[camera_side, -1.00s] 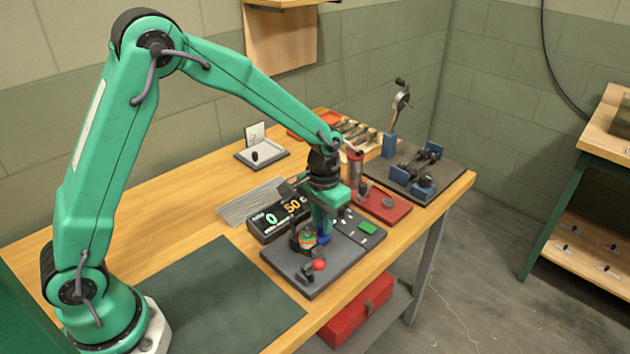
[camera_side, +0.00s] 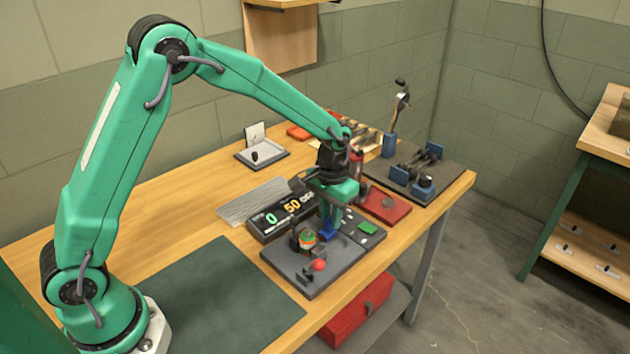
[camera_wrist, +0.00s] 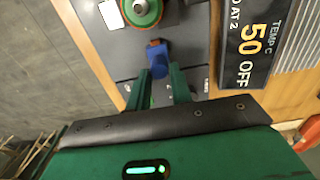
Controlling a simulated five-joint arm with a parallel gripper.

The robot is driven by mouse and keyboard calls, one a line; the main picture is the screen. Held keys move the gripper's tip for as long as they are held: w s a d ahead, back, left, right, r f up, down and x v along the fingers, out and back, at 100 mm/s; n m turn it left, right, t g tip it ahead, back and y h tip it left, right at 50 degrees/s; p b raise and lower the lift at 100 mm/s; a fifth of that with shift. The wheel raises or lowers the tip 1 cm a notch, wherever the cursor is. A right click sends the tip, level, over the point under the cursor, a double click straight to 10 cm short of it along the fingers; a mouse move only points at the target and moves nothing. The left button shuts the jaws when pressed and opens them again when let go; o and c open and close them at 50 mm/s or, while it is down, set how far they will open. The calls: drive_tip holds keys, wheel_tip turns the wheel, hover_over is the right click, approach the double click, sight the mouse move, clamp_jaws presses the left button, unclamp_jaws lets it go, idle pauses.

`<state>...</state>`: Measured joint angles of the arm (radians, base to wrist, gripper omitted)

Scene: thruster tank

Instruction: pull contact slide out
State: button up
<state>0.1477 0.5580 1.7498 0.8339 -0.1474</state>
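The blue piece that I take for the contact slide (camera_wrist: 157,57) stands between my gripper's two green fingers (camera_wrist: 160,88) in the wrist view. The fingers lie close along both its sides and appear shut on it. In the side view the blue slide (camera_side: 329,233) shows low at the tips of my gripper (camera_side: 331,221). It is to the right of a round part with a green and orange top (camera_side: 308,239), with a gap between them. In the wrist view this round part (camera_wrist: 141,10) is at the top. The slide's lower end is hidden.
A dark fixture plate (camera_side: 297,277) carries a red ball knob (camera_side: 320,265) in front. A display box (camera_side: 283,217) reading 0 and 50 stands behind. The dark mat (camera_side: 220,297) is clear.

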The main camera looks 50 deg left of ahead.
sight(328, 219)
drive_tip(key=o, duration=0.3)
drive_tip(key=shift+o, duration=0.2)
drive_tip(key=shift+r, duration=3.95)
drive_tip(key=s+a+r+t, duration=0.3)
drive_tip(key=s+a+r, duration=0.1)
drive_tip(key=s+r, duration=0.7)
drive_tip(key=s+a+t, duration=0.2)
drive_tip(key=s+a, duration=0.1)
drive_tip(key=s, duration=1)
drive_tip(key=shift+s+r+t, duration=0.25)
drive_tip(key=shift+s+t, duration=0.05)
drive_tip(key=shift+s, duration=0.05)
